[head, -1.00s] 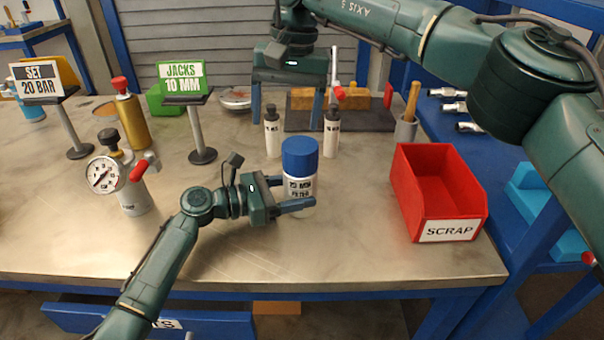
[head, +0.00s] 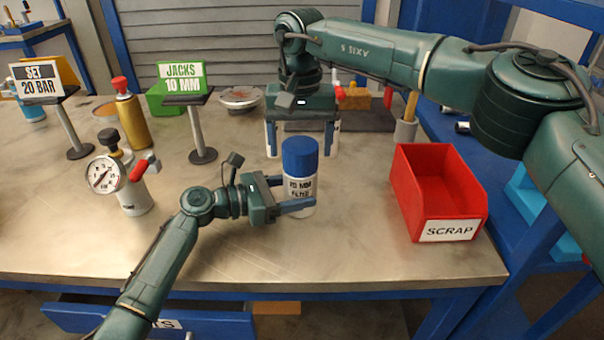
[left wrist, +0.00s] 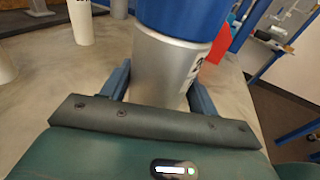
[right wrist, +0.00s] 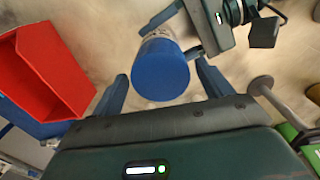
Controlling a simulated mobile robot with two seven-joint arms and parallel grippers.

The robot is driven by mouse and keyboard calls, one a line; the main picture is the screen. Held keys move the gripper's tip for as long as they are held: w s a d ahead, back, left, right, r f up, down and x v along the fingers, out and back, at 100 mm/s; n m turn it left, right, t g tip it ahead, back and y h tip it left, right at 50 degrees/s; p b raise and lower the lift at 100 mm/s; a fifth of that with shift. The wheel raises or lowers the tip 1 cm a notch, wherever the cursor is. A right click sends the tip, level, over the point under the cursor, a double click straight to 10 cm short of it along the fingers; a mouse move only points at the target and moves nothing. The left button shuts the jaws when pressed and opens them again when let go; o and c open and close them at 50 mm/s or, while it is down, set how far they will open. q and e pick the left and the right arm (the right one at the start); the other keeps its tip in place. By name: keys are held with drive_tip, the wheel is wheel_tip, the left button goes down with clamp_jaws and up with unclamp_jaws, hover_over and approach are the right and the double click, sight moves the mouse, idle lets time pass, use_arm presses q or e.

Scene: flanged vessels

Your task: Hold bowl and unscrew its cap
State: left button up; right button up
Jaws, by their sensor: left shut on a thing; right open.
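The bowl (head: 300,188) is a pale cylinder with a dark printed label, standing upright on the bench with a blue cap (head: 299,153) on top. My left gripper (head: 296,196) is shut on the bowl's body, below the cap. The left wrist view shows the bowl (left wrist: 165,68) between the fingers and the cap (left wrist: 185,14) above. My right gripper (head: 300,138) is open and empty, pointing down behind the cap in the head view. In the right wrist view the cap (right wrist: 160,72) shows between its fingers; I cannot tell the exact gap.
A red scrap bin (head: 438,215) stands to the right. Small white bottles behind are mostly hidden by my right gripper. The front of the bench is clear.

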drive_tip(key=m, duration=0.4)
drive_tip(key=shift+m, duration=0.3)
drive_tip(key=m, duration=0.4)
drive_tip(key=shift+m, duration=0.3)
drive_tip(key=m, duration=0.4)
drive_tip(key=shift+m, duration=0.3)
drive_tip(key=m, duration=0.3)
drive_tip(key=c, duration=1)
drive_tip(key=n, duration=0.6)
drive_tip(key=shift+n, duration=0.4)
drive_tip(key=n, duration=0.6)
drive_tip(key=shift+n, duration=0.3)
